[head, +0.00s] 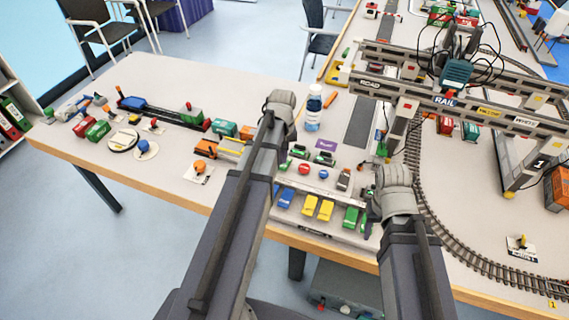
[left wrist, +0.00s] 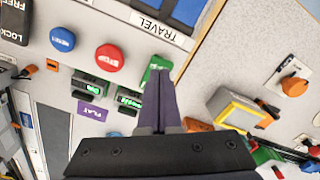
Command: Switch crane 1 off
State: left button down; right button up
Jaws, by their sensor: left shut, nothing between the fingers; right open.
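The control panel (head: 333,190) lies at the near table edge in the head view. It carries a red STOP button (left wrist: 109,58), a blue button (left wrist: 62,40), two small green-lit displays (left wrist: 90,88) and a green part (left wrist: 153,68). This green part is partly hidden behind my left gripper's fingers, so whether they touch it is unclear. My left gripper (left wrist: 161,74) is shut and empty, over the panel's left side. My right gripper (head: 372,205) is open and empty at the panel's right end. Crane 1 (head: 541,163) is a grey gantry with a "1" on its leg.
Yellow, blue and green rocker-like pieces (head: 318,207) line the panel's near row. A bottle (head: 313,108) stands behind the panel. Toy vehicles (head: 150,112) and an orange knob (head: 200,166) lie left. Curved rail track (head: 455,240) runs at right.

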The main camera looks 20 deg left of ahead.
aim_at(283, 166)
pick_arm(q)
jog(key=shift+f+b, duration=1.05)
dwell(0.9)
jog(key=shift+r, duration=0.15)
notch_tip(283, 166, up, 7)
jog(key=p, duration=0.7)
dwell(0.4)
